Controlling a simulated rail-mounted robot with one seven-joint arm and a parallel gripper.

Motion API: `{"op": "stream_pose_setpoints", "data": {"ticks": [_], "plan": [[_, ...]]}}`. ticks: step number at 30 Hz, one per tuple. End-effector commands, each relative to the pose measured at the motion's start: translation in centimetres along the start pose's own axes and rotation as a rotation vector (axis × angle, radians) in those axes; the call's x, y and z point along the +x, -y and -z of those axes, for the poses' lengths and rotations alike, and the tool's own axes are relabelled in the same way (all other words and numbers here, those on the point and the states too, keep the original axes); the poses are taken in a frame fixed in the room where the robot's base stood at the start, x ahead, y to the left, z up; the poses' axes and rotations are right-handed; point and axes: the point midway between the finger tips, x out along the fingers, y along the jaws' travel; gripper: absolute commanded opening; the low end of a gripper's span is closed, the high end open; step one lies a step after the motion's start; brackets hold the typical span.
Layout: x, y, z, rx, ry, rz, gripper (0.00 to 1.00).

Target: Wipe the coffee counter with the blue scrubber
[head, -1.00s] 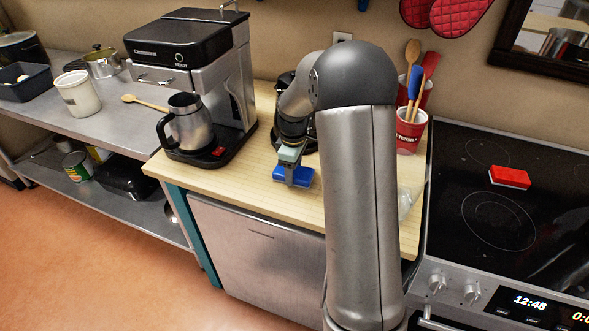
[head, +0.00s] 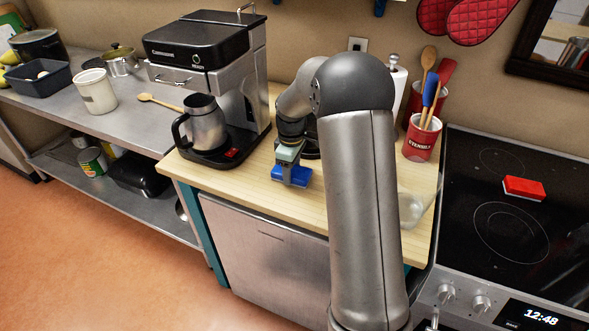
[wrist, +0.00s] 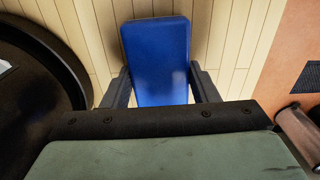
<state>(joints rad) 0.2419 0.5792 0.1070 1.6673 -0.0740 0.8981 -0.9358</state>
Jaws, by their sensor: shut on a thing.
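The blue scrubber (head: 292,176) is at the wooden coffee counter (head: 255,190), between the coffee machine and my upper arm. My gripper (head: 290,166) is shut on it from above. In the wrist view the blue scrubber (wrist: 156,55) sits between the two dark fingers of my gripper (wrist: 160,88), with pale wood planks around it. The scrubber looks to be at or just above the wood; I cannot tell if it touches. My arm hides part of the counter behind and to the right.
The coffee machine (head: 210,50) with a steel carafe (head: 205,122) stands left of the scrubber. A red utensil cup (head: 420,138) is at the back right. A clear container (head: 412,208) stands at the right edge. A red sponge (head: 523,187) lies on the black stove (head: 480,225).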

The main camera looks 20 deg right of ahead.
Motion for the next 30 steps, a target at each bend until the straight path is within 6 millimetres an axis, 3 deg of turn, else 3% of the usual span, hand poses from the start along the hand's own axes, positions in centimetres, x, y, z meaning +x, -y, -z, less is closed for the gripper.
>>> {"op": "stream_pose_setpoints", "data": {"ticks": [8,30], "plan": [[0.1,0.0,0.3,-0.001,0.0,0.002,0.21],[0.1,-0.1,3.9,-0.001,0.0,0.001,0.21]]}}
